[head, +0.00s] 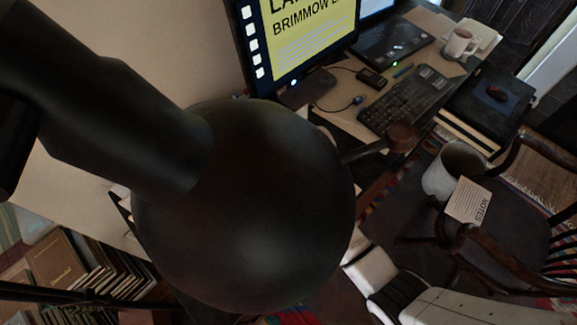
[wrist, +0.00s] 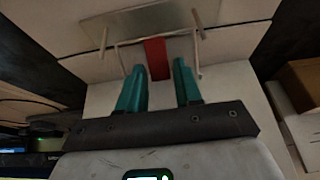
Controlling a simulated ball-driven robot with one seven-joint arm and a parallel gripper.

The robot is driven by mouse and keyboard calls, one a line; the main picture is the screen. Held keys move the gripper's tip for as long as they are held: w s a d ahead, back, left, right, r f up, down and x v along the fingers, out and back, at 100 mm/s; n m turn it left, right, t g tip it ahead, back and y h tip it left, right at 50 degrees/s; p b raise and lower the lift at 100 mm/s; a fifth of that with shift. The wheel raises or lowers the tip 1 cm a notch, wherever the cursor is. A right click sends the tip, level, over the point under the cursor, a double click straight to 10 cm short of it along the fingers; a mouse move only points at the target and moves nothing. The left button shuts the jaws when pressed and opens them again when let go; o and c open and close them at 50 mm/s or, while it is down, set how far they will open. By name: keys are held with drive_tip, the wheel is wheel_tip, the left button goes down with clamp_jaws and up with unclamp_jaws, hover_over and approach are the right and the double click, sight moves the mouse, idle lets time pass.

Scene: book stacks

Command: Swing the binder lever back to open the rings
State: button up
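In the wrist view, my gripper (wrist: 160,72) has two teal fingers spread apart. Behind the lever is the binder's metal plate (wrist: 150,22), with thin pale ring prongs (wrist: 196,22) at both ends. Whether the rings are closed is hard to tell. In the head view, my dark arm covers the middle, and I cannot make out the binder or the fingers there.
In the head view, a desk holds a monitor (head: 300,35), a keyboard (head: 405,98) and a mug (head: 460,44). A wooden chair (head: 500,220) stands right, with a pale pot (head: 452,172) by it. Books (head: 95,268) fill the lower left. A brown box (wrist: 301,84) is right in the wrist view.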

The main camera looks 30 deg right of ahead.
drive_tip(key=shift+c, duration=0.2)
clamp_jaws()
drive_tip(key=shift+w+r+g+p, duration=0.1)
drive_tip(key=shift+w+g+p, duration=0.15)
drive_tip(key=shift+g+p, duration=0.2)
drive_tip(key=shift+w+a+f+g+h, duration=0.15)
drive_tip(key=shift+f+g+h, duration=0.2)
drive_tip(key=shift+g, duration=0.2)
drive_tip(key=shift+o, duration=0.2)
unclamp_jaws()
drive_tip(key=v, duration=1)
drive_tip(key=shift+r, duration=0.4)
